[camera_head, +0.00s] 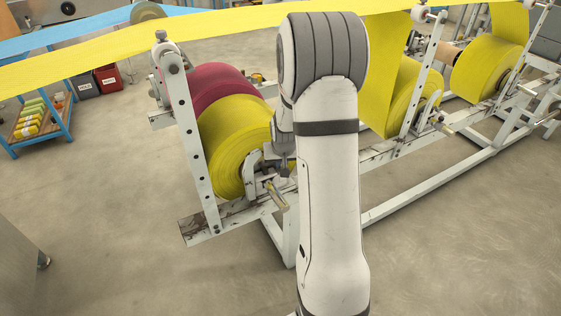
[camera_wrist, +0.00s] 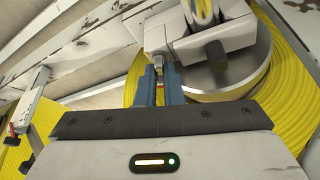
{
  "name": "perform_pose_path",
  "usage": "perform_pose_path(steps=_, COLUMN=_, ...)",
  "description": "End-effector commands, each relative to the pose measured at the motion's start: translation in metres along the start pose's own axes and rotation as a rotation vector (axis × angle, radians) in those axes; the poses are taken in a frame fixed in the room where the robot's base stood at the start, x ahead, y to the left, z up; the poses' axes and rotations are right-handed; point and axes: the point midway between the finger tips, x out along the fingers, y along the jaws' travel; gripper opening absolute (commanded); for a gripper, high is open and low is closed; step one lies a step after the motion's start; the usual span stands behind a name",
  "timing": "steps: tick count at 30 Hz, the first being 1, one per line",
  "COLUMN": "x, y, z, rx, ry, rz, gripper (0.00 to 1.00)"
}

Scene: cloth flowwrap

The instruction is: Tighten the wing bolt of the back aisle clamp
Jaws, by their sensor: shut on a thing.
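My gripper (camera_wrist: 160,84) shows in the wrist view with its two blue-grey fingers close together at the pale clamp (camera_wrist: 222,32). The fingers are shut on a small metal piece, the wing bolt (camera_wrist: 158,62), of which only a little shows between the tips. The clamp sits in front of the metal core of a yellow roll (camera_wrist: 265,80). In the head view my arm hides part of the gripper, which is beside the near yellow roll (camera_head: 228,140) and its clamp (camera_head: 250,178). The bolt cannot be made out there.
A white perforated post (camera_head: 189,150) stands left of the roll on the white frame (camera_head: 225,220). A dark red roll (camera_head: 205,85) is behind. More yellow rolls (camera_head: 490,68) stand to the right. Yellow web (camera_head: 100,62) spans overhead.

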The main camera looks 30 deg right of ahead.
Motion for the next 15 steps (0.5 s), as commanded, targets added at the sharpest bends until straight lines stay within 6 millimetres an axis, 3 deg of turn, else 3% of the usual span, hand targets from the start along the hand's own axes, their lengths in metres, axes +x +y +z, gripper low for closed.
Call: perform_pose_path(steps=15, x=0.0096, y=-0.0025, z=0.0032, rx=0.302, ry=0.003, rz=0.127, gripper=0.00)
